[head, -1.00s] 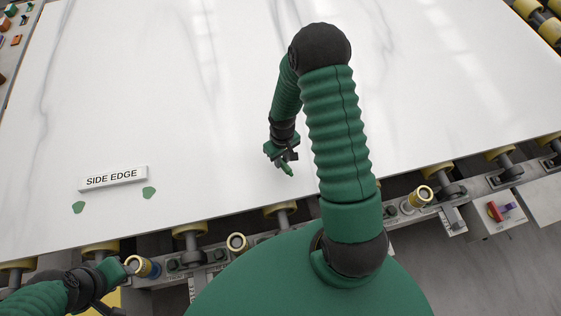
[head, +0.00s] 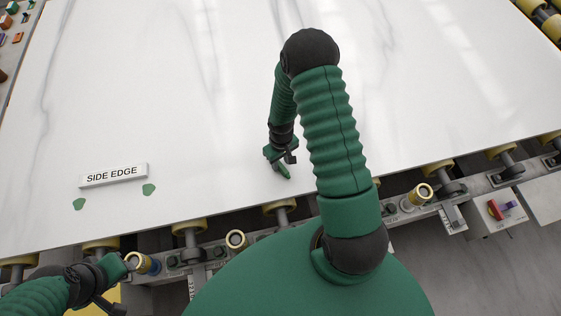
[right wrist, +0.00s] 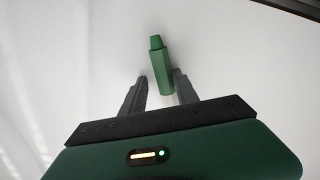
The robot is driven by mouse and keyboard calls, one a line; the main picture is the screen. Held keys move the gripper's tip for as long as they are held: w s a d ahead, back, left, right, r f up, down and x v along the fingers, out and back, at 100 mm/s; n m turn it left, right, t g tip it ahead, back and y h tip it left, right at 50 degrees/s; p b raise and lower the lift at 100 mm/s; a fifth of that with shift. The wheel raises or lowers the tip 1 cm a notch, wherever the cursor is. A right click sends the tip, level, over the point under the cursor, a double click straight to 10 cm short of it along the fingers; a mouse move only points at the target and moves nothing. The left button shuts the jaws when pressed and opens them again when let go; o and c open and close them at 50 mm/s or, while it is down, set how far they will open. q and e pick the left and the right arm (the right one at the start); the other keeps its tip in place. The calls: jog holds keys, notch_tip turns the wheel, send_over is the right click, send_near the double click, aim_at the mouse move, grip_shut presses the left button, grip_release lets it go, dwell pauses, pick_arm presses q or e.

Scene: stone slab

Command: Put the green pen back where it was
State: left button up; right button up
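The green pen (head: 283,172) is on the white slab (head: 220,110) near its front edge, at the right gripper's fingertips. My right gripper (head: 286,158) is low over the slab. In the right wrist view, the right gripper (right wrist: 160,77) is open, with one finger on each side of the near end of the pen (right wrist: 160,62). My left gripper (head: 112,270) is at the lower left, beside a brass-ended fitting. Its fingers are not clear.
A "SIDE EDGE" sign (head: 113,176) stands on the slab at the left, with two green patches (head: 148,189) near it. Yellow rollers (head: 278,206) and brass-ended fittings (head: 236,240) line the front edge. The middle of the slab is clear.

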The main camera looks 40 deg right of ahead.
aim_at(280, 163)
jog(key=shift+a+f, duration=0.15)
jog(key=shift+a, duration=0.25)
jog(key=shift+s+d, duration=0.15)
jog(key=shift+r, duration=0.3)
notch_tip(280, 163, up, 12)
jog(key=s+a+r+t, duration=0.1)
jog(key=s+a+r, duration=0.1)
jog(key=a+r, duration=0.2)
jog(key=s+a+r+n+t, duration=0.1)
jog(key=a+r, duration=0.4)
jog(key=a, duration=0.5)
jog(key=shift+s+a+r, duration=0.3)
jog(key=shift+s, duration=0.3)
